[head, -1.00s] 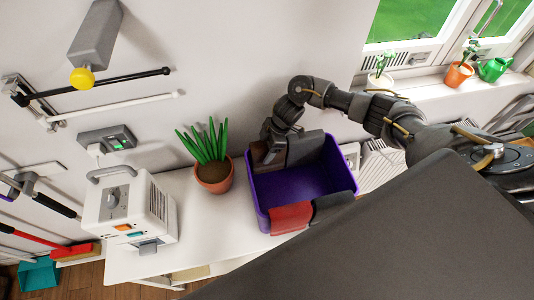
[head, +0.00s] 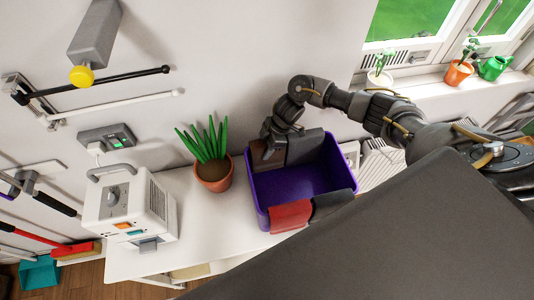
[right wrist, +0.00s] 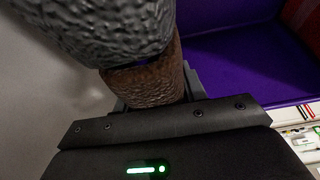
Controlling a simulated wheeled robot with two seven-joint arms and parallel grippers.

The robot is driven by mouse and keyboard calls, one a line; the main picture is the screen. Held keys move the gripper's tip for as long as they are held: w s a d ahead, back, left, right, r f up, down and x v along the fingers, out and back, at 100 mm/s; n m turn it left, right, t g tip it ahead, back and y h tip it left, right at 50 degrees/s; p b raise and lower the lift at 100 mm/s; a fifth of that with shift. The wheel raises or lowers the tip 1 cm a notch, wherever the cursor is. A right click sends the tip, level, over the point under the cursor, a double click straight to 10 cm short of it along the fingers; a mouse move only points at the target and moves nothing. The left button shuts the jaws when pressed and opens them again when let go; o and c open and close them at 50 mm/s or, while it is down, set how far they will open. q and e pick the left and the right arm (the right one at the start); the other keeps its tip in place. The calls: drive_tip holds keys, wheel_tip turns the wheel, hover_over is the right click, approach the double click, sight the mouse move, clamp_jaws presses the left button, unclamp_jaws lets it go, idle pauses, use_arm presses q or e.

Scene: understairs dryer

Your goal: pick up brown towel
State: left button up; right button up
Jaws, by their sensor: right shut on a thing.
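A purple bin (head: 290,187) stands on the white top with towels draped over its rim. The brown towel (head: 257,152) hangs at the bin's back left rim, partly covered by my right gripper (head: 268,152). In the right wrist view the brown towel (right wrist: 147,82) is bunched between the jaws, and my right gripper is shut on it. A grey towel (head: 305,147) lies right beside it on the back rim; it also fills the top left of the right wrist view (right wrist: 100,28). My left gripper is not in view.
A red towel (head: 290,216) and a dark grey towel (head: 332,204) hang on the bin's front rim. A potted plant (head: 213,173) stands close left of the bin, with a white appliance (head: 130,213) further left. The wall is close behind.

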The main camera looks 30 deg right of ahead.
wheel_tip(320, 180, up, 28)
drive_tip(key=b, duration=0.3)
drive_tip(key=shift+r, duration=0.2)
idle(0.4)
idle(0.3)
drive_tip(key=shift+d, duration=0.1)
